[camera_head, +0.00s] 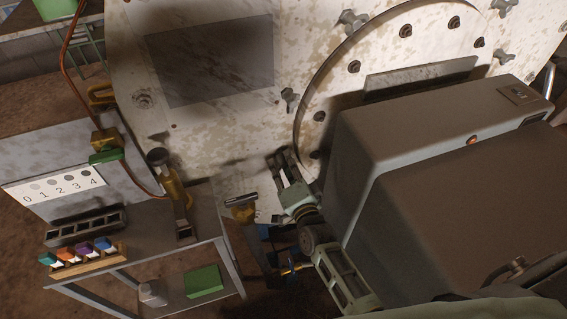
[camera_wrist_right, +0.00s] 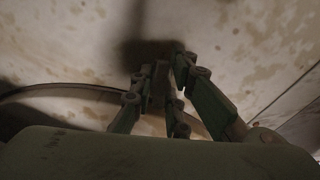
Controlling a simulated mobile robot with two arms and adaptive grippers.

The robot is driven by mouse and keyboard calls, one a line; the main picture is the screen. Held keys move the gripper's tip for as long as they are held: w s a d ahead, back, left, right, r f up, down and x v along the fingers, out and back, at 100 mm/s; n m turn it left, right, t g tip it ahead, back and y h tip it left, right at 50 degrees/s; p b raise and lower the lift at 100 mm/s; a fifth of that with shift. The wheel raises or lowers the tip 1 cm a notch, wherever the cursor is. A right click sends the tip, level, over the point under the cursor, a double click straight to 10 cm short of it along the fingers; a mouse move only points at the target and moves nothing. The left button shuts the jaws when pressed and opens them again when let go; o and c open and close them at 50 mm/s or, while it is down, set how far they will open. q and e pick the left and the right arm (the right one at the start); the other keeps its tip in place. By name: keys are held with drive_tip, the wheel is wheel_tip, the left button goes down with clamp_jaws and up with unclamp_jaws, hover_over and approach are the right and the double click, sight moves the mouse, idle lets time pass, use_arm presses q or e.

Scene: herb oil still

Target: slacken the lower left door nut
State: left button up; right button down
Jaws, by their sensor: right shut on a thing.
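The round door (camera_head: 385,65) of the pale, stained vessel has dark bolts around its face. Wing nuts sit around its edge, one at upper left (camera_head: 350,20) and one at left (camera_head: 290,98). My right gripper (camera_head: 283,158) is at the door's lower left edge, its fingers against the vessel front. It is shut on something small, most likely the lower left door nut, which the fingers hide. In the right wrist view, the fingers (camera_wrist_right: 164,68) close together before the pale metal; the nut cannot be made out there. My left gripper is not in view.
A metal bench (camera_head: 205,215) at left holds a 0-to-4 scale panel (camera_head: 55,183), a dark slotted tray (camera_head: 85,228) and a wooden rack (camera_head: 90,262) of coloured pieces. A green block (camera_head: 204,281) lies on its lower shelf.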

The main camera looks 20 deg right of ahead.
drive_tip(key=n+p, duration=0.1)
drive_tip(key=n, duration=0.3)
drive_tip(key=shift+n, duration=0.3)
drive_tip(key=n, duration=0.3)
drive_tip(key=shift+n+p, duration=0.4)
drive_tip(key=n, duration=0.3)
drive_tip(key=shift+n, duration=2)
drive_tip(key=c, duration=1.7)
unclamp_jaws()
drive_tip(key=shift+d, duration=0.1)
